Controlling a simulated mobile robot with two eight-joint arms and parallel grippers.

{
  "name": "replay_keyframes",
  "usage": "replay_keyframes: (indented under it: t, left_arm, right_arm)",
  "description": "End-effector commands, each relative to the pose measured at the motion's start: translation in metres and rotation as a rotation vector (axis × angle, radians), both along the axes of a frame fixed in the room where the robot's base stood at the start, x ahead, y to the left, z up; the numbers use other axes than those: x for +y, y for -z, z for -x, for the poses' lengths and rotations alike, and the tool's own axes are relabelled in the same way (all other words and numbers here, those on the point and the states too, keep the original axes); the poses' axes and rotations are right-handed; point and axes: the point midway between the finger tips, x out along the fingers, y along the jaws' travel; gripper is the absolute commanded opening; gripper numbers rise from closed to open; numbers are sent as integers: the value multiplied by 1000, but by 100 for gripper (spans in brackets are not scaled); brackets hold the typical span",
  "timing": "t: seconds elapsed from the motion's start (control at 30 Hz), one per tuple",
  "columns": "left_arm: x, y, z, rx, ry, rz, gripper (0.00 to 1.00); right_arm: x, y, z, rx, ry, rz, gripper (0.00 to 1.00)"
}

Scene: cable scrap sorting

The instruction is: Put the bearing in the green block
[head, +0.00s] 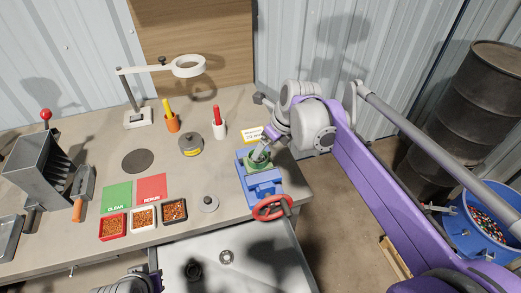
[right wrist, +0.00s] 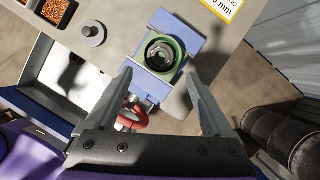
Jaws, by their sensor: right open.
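The green block (head: 250,168) is held in a blue vise (head: 264,187) at the right end of the bench. In the right wrist view the block (right wrist: 179,48) has a round opening with a dark ring (right wrist: 152,47) in it; I cannot tell whether this is a seated bearing or the bore. A small metal ring (head: 226,257), possibly a bearing, lies in the open drawer. My right gripper (head: 262,151) is over the block; in the wrist view its open fingers (right wrist: 160,76) are apart, with nothing between them.
The vise has a red handwheel (head: 273,207). A grey disc with a knob (head: 208,204) lies left of the vise. The open drawer (head: 270,262) juts out in front.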

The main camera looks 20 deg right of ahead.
Motion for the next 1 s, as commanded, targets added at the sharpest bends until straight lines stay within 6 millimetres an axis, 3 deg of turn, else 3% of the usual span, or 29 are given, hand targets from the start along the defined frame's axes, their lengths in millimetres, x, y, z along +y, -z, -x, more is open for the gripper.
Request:
replay_keyframes:
  t: [0.03, 0.2, 0.37, 0.47, 0.67, 1.0]
  left_arm:
    - [0, -2, -1, -2, 0, 0, 0]
    - [0, -6, -2, -4, 0, 0, 0]
    - [0, -7, -3, -5, 0, 0, 0]
    - [0, -7, -3, -5, 0, 0, 0]
    - [0, -7, -3, -5, 0, 0, 0]
    - [0, -7, -3, -5, 0, 0, 0]
  right_arm:
    - [-2, -12, 3, -2, 1, -1, 86]
    - [-7, -36, 10, -3, 5, -2, 86]
    - [-9, -44, 17, -14, -29, 13, 86]
    - [-8, -39, 29, -47, -156, 72, 86]
    - [-5, -12, 79, -165, -675, 318, 86]
    - [-6, 50, 165, -300, -1627, 779, 86]
